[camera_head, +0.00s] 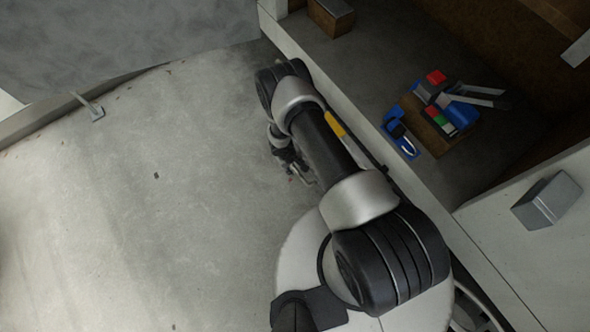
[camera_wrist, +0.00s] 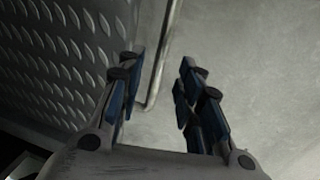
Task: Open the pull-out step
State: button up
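In the wrist view, a dark tread-patterned metal panel (camera_wrist: 65,55), which looks like part of the step, fills the upper left. A thin round metal bar (camera_wrist: 163,62) runs down beside it and bends towards the panel at its lower end, like a handle. My gripper (camera_wrist: 158,75) is open, one finger on each side of the bar's line in the picture. I cannot tell whether either finger touches the bar. In the head view, my gripper (camera_head: 297,170) is low beside the truck body, and my arm and the truck side hide the step.
The truck's side edge (camera_head: 440,212) runs diagonally along my arm. Its open compartment holds a wooden block (camera_head: 332,17) and a cluster of tools (camera_head: 445,105). A grey box (camera_head: 546,201) sits at the right.

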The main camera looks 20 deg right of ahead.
aim_at(296, 169)
jog(key=shift+w+d+f+b, duration=0.15)
jog(key=shift+f+b, duration=0.3)
jog(key=shift+f, duration=0.5)
jog(key=shift+s+d+f+b, duration=0.15)
jog(key=shift+f+b, duration=0.25)
jog(key=shift+f, duration=0.5)
jog(key=shift+w, duration=0.1)
jog(key=shift+c, duration=0.4)
grip_shut()
